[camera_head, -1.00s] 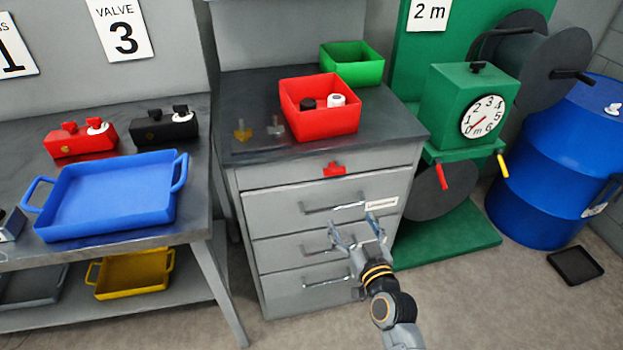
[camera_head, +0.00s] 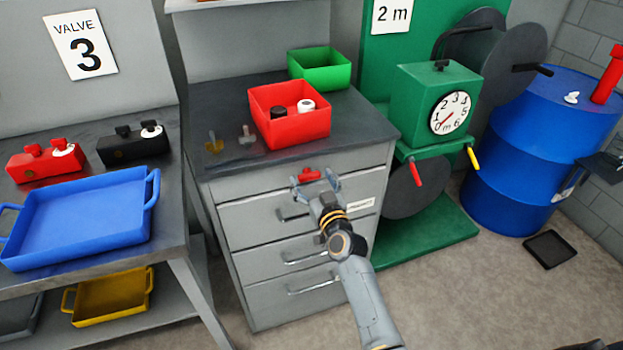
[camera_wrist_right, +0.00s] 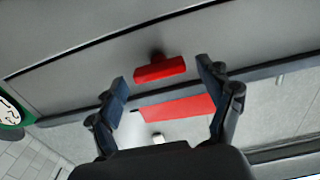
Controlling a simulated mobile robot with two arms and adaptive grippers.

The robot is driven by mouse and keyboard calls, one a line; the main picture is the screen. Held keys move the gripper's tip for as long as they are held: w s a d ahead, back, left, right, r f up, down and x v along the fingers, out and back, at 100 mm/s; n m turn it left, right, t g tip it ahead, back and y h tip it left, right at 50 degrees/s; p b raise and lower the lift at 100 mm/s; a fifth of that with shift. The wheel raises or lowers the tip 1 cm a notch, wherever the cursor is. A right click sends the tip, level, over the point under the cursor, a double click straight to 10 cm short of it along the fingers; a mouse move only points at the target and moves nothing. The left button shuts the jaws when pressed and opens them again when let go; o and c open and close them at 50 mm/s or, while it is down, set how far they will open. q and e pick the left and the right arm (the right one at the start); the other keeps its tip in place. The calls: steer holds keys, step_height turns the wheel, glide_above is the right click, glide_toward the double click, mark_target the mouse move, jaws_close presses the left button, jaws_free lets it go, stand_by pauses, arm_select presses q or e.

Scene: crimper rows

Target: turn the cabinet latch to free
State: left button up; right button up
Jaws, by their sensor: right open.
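The red cabinet latch (camera_head: 309,174) is on the grey panel above the top drawer, just under the dark countertop edge. In the wrist view the latch (camera_wrist_right: 160,69) is a short red bar on a dark stem, lying roughly along the countertop edge. My right gripper (camera_head: 315,181) is open in front of the latch, one finger to each side. In the wrist view the right gripper's fingertips (camera_wrist_right: 164,73) are spread with the latch between them in the picture and gaps at both ends; I cannot tell the depth gap. My left gripper is not in view.
On the countertop (camera_head: 350,115) stand a red bin (camera_head: 290,131) and a green bin (camera_head: 320,70), with two small keys or knobs left of them. A green dial machine (camera_head: 436,98) stands to the right.

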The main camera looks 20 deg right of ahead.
steer(key=shift+w, duration=0.25)
steer(key=c, duration=1.2)
steer(key=shift+o, duration=0.2)
